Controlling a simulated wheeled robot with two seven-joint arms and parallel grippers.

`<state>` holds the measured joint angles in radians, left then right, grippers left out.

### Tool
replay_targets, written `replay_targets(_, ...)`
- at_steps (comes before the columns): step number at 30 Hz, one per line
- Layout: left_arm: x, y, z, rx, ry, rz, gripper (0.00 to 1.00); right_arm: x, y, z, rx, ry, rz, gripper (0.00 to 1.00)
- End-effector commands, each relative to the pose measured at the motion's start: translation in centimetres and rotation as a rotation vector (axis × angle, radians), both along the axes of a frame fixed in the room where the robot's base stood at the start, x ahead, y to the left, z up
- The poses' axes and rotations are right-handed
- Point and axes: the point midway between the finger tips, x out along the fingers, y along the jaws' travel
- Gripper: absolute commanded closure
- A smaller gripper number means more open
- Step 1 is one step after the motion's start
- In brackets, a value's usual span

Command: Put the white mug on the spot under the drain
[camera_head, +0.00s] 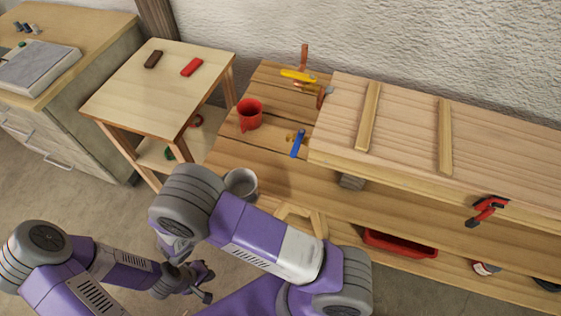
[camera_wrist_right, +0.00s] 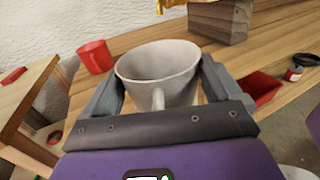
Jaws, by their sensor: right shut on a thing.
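The white mug (camera_head: 241,184) is at the front left edge of the wooden bench in the head view, partly hidden by my right wrist. In the right wrist view the mug (camera_wrist_right: 150,62) is upright between the two fingers of my right gripper (camera_wrist_right: 160,88), which is shut on it. I cannot tell whether its base touches the bench. My left gripper (camera_head: 205,284) is low in front of the bench, empty, its fingers apart. A brass fitting with a blue lever (camera_head: 298,144) and a yellow lever (camera_head: 298,76) are on the bench; I cannot make out the drain or its spot.
A red mug (camera_head: 249,115) stands on the bench (camera_head: 275,176) behind the white mug. A raised plank top (camera_head: 410,120) fills the right side, with a red clamp (camera_head: 488,210) at its edge. A small table (camera_head: 130,100) stands left. A red tray (camera_head: 400,244) lies below.

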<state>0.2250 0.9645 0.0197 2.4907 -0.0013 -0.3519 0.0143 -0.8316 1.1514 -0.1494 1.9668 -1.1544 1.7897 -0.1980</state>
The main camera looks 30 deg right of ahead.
Motion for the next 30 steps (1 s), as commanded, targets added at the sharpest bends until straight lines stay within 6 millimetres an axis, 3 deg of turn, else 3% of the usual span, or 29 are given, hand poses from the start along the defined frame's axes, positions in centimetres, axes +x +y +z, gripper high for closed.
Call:
replay_targets(12,0.0,0.0,-1.4,0.0,0.0,0.0,1.0,3.1,-10.0,0.0,0.001,-0.002,-0.005,0.42)
replay_targets(20,0.0,0.0,-1.6,0.0,0.0,0.0,1.0,4.0,-12.4,0.0,0.0,-0.003,-0.001,0.42)
replay_targets(27,0.0,0.0,-2.3,0.0,0.0,0.0,1.0,5.2,-16.3,-0.1,0.0,-0.002,-0.004,0.42)
replay_targets(30,0.0,0.0,-3.0,0.0,0.0,0.0,1.0,5.2,-16.2,-1.4,-0.001,0.001,0.0,0.42)
